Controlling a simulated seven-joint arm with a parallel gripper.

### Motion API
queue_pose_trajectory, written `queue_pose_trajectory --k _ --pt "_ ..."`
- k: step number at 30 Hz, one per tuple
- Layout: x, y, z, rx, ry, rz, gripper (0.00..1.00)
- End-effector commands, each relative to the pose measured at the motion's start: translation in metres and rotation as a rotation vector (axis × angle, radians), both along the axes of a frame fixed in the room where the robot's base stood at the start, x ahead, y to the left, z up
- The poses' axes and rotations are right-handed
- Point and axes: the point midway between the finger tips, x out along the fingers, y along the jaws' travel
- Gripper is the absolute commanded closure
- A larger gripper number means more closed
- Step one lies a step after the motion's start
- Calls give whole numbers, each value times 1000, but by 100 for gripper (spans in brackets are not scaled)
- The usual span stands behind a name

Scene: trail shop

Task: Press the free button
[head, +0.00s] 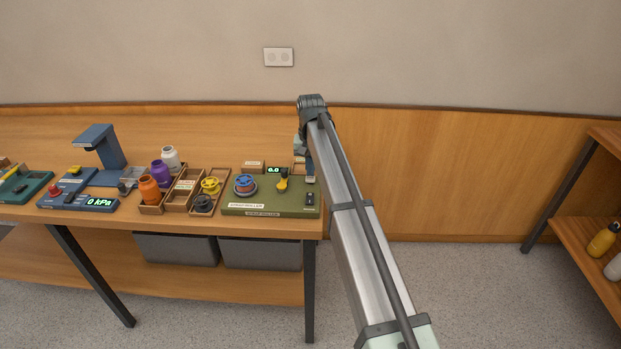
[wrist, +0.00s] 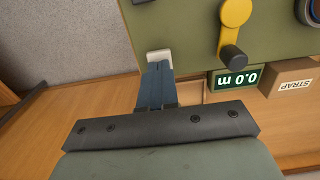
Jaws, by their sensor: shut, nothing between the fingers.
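The green roller board (head: 255,209) lies at the right end of the bench, with a blue-and-orange spool (head: 245,184), a yellow crank (head: 282,181) and a 0.0 display (head: 274,170). My gripper (head: 310,181) is over its back right corner. In the wrist view my gripper (wrist: 157,68) is shut and empty, its blue fingers together. A small pale block (wrist: 159,55) shows just past the fingertips on the board's corner, partly hidden by them. I cannot tell whether they touch it, nor read any label on it. A dark switch (head: 309,198) sits further forward on the board.
The yellow crank's dark knob (wrist: 233,56) and the STRAP box (wrist: 290,79) are to the right of my fingers in the wrist view. Wooden trays (head: 178,200), bottles and a blue gauge station (head: 75,200) stand further left. Right of the bench is open floor.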

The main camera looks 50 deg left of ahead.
Motion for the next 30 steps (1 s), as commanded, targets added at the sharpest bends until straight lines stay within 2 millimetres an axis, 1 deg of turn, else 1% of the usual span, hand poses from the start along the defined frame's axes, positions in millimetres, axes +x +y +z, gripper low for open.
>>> queue_pose_trajectory --k 3,12,16,30 --pt "0 0 4 0 0 0 100" --pt "0 0 5 1 -1 0 100" --pt "0 1 9 1 -1 0 100" --pt "0 1 46 1 -1 0 100"
